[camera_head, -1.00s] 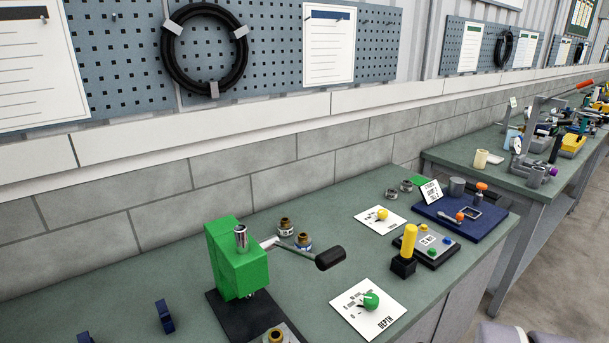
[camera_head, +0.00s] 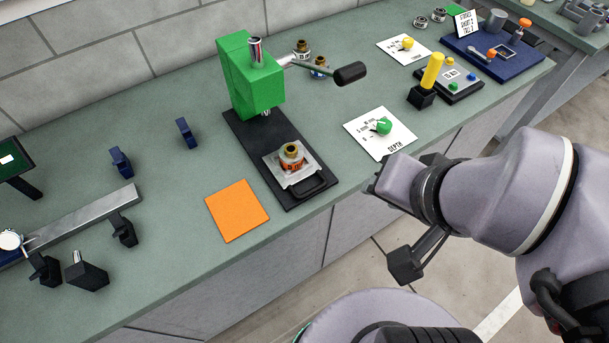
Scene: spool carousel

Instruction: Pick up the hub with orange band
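The hub with the orange band (camera_head: 291,157) has a brass-coloured top and sits upright on a light metal plate (camera_head: 305,175). The plate lies on the black base (camera_head: 248,141) of a green press (camera_head: 249,80), in front of the press body. My gripper (camera_head: 388,225) is at the right, beyond the bench's front edge and apart from the hub. Its two fingers look spread, with nothing seen between them.
An orange square (camera_head: 237,209) lies left of the base. A depth card with a green knob (camera_head: 383,127) lies right. Bench between is clear.

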